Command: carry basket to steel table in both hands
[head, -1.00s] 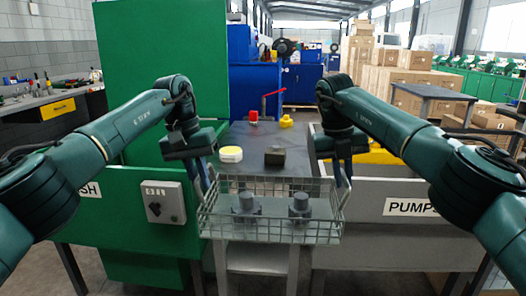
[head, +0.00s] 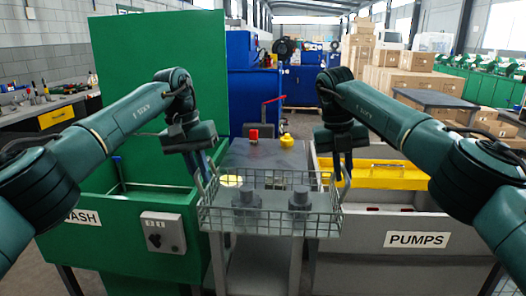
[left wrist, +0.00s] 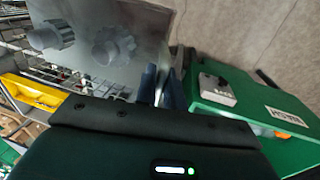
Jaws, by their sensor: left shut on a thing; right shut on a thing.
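A wire basket (head: 270,223) hangs level between my two grippers, with two grey pump-like parts, one on the left (head: 246,199) and one on the right (head: 300,200), standing in it. My left gripper (head: 208,176) is shut on the basket's left handle. My right gripper (head: 343,172) is shut on its right handle. In the left wrist view the basket's floor (left wrist: 152,22) and both parts show at the upper left. A grey-topped table (head: 262,153) stands behind and below the basket, which hides its near part.
On the table are a red item (head: 254,134), a yellow item (head: 286,141) and a pale yellow round item (head: 231,180), partly behind the basket. The green WASH tank (head: 110,225) stands left, the grey PUMPS bin (head: 375,222) with a yellow tray (head: 390,176) right.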

